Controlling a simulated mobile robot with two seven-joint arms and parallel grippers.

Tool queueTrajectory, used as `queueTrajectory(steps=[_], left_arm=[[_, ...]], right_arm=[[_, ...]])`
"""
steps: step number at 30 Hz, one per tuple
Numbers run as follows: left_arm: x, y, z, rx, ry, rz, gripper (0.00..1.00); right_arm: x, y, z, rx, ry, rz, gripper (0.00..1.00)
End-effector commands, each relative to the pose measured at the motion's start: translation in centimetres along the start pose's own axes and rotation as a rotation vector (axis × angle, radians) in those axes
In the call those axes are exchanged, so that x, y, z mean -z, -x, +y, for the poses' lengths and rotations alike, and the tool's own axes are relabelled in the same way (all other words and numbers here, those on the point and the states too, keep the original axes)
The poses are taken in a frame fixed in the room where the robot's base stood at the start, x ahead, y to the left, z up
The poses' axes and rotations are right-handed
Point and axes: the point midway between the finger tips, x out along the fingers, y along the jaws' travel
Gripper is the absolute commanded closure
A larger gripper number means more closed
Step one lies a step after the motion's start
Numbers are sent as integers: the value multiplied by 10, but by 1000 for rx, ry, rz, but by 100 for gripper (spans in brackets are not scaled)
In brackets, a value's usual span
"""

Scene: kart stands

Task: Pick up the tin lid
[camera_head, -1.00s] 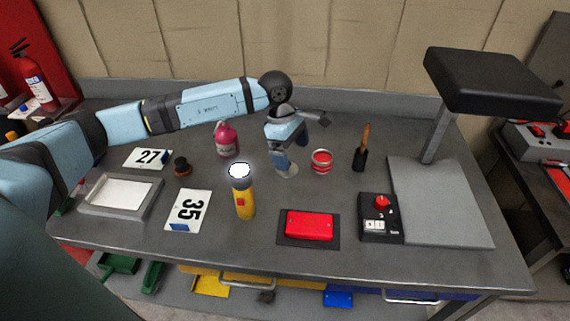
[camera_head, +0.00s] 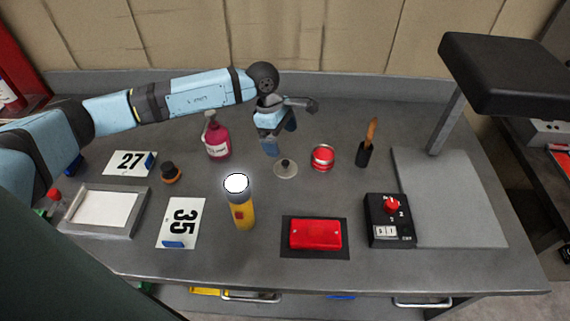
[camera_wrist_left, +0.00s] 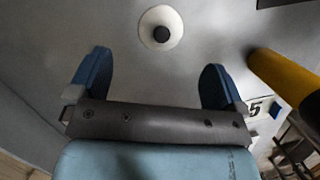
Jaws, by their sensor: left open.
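The tin lid (camera_head: 285,173) is a pale round disc with a dark knob in its middle. It lies flat on the grey bench top. In the left wrist view the lid (camera_wrist_left: 175,23) shows whole near the top edge, beyond the fingertips. My left gripper (camera_head: 281,138) is open and empty, just behind the lid in the head view and apart from it. In the left wrist view its two blue fingers (camera_wrist_left: 157,65) stand wide apart with bare bench between them. My right gripper is not in view.
A yellow torch (camera_head: 242,213) stands front left, a pink bottle (camera_head: 216,140) left. A red box (camera_head: 315,234) lies in front. Bench directly around the lid is clear.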

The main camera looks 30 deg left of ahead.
Motion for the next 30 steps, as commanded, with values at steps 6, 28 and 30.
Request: queueTrajectory(steps=[6, 28, 30], left_arm=[[0, -32, 0, 0, 0, 1, 3], [8, -90, -5, -1, 0, 0, 3], [8, -90, -5, -1, 0, 0, 8]], right_arm=[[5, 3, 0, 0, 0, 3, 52], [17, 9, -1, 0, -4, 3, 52], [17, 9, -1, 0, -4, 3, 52]])
